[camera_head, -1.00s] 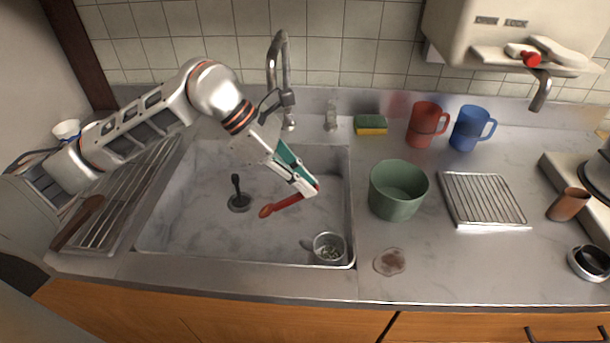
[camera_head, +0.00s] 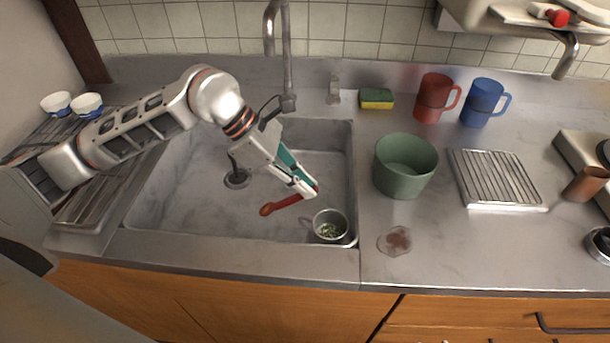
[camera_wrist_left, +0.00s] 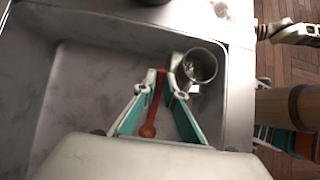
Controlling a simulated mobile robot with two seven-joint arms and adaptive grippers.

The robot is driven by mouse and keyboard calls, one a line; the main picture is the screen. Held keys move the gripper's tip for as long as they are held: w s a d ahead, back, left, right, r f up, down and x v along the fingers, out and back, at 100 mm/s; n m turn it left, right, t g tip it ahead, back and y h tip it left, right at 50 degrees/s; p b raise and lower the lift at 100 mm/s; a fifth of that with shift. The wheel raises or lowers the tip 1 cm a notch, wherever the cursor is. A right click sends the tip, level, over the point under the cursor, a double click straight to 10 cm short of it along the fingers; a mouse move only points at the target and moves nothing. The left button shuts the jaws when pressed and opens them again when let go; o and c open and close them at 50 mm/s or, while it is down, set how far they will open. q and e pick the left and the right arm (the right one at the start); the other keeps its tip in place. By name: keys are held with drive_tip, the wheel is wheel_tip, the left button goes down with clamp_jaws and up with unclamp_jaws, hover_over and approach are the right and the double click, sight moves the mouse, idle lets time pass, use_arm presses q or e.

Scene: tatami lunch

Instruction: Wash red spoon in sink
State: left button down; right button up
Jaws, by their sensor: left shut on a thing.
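The red spoon (camera_head: 282,204) is held low over the sink basin, tilted, its bowl end toward the lower left. My left gripper (camera_head: 312,192) is shut on its handle; the spoon also shows between the fingers in the left wrist view (camera_wrist_left: 150,120). The sink (camera_head: 190,205) is a grey metal basin with a dark drain fitting (camera_head: 236,179). The faucet (camera_head: 287,70) stands behind the basin, its spout to the left of and behind the gripper. No water stream is visible. My right gripper does not show clearly in either view.
A small metal cup (camera_head: 329,226) with green bits sits in the basin's front right corner, close to the gripper. On the counter to the right are a green pot (camera_head: 404,170), sponge (camera_head: 376,99), red mug (camera_head: 434,97), blue mug (camera_head: 481,102) and wire rack (camera_head: 493,178).

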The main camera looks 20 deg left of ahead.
sight(297, 195)
use_arm(q)
drive_tip(key=shift+f+b, duration=0.6)
drive_tip(key=shift+f, duration=1.4)
drive_tip(key=shift+a, duration=0.15)
drive_tip(key=shift+s+a, duration=0.15)
drive_tip(key=shift+a, duration=0.3)
